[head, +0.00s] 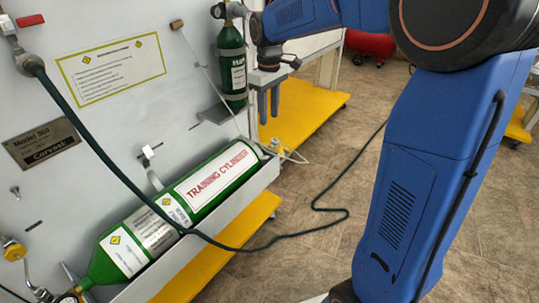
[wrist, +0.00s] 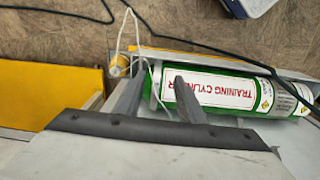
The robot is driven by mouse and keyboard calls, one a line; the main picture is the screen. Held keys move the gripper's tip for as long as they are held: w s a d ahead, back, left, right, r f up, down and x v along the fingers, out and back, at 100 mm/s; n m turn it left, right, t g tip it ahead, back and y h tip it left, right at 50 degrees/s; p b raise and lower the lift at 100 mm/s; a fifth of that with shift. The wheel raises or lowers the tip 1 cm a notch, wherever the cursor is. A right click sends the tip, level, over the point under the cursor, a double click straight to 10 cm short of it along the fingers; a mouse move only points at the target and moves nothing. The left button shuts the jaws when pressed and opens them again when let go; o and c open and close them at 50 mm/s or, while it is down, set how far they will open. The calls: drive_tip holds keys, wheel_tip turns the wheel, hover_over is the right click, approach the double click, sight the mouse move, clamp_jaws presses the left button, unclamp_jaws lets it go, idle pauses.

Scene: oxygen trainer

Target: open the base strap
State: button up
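My gripper (head: 268,112) points down just right of a small upright green cylinder (head: 231,65) on the panel, with its two dark fingers apart and nothing seen between them. In the wrist view my gripper's fingers (wrist: 158,95) are spread too, at the near end of the green training cylinder (wrist: 240,92). That cylinder (head: 165,208) lies in a grey trough along the panel. Grey bands cross the upright cylinder, and a lower band (head: 235,97) is near its base. No part can be surely told as the base strap.
A dark green hose (head: 110,160) runs across the lying cylinder and onto the floor. A thin white cord (head: 290,155) hangs by the trough's far end. Yellow platforms (head: 300,110) edge the stand. Tiled floor (head: 310,190) lies open to its right.

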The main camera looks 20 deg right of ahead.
drive_tip(key=w, duration=0.1)
approach(267, 157)
wheel_tip(267, 157, down, 8)
drive_tip(key=shift+s, duration=0.1)
idle(0.6)
drive_tip(key=shift+c, duration=0.6)
clamp_jaws()
